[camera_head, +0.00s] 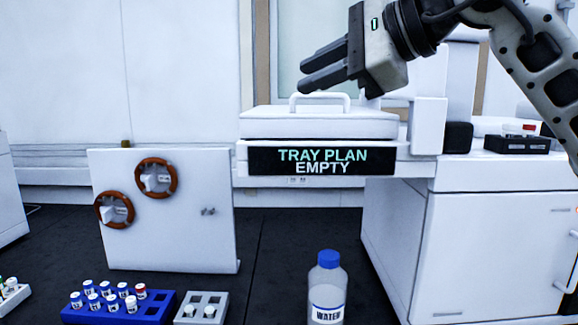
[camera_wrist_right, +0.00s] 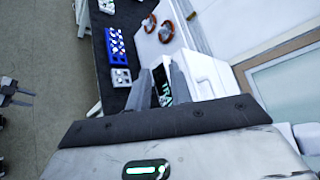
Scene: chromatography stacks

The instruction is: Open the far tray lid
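A white tray lid (camera_head: 300,125) with a raised bar handle (camera_head: 320,96) lies flat and shut on the white tray unit (camera_head: 240,168) in the middle of the head view. My right gripper (camera_head: 310,70) is above the handle, tilted, with its fingers apart and pointing left; it holds nothing. Its two fingers show in the right wrist view (camera_wrist_right: 160,88), apart, with part of the white unit and its black sign beyond them. A small dark pronged part (camera_wrist_right: 14,92) at the left edge of the wrist view may be my left gripper; its state is unclear.
A black sign (camera_head: 308,160) reads "TRAY PLAN EMPTY". A white panel (camera_head: 190,220) with two orange rings stands left. A blue vial rack (camera_head: 165,310), a grey rack (camera_head: 215,298) and a water bottle (camera_head: 327,285) are in front. A black rack (camera_head: 515,144) sits right.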

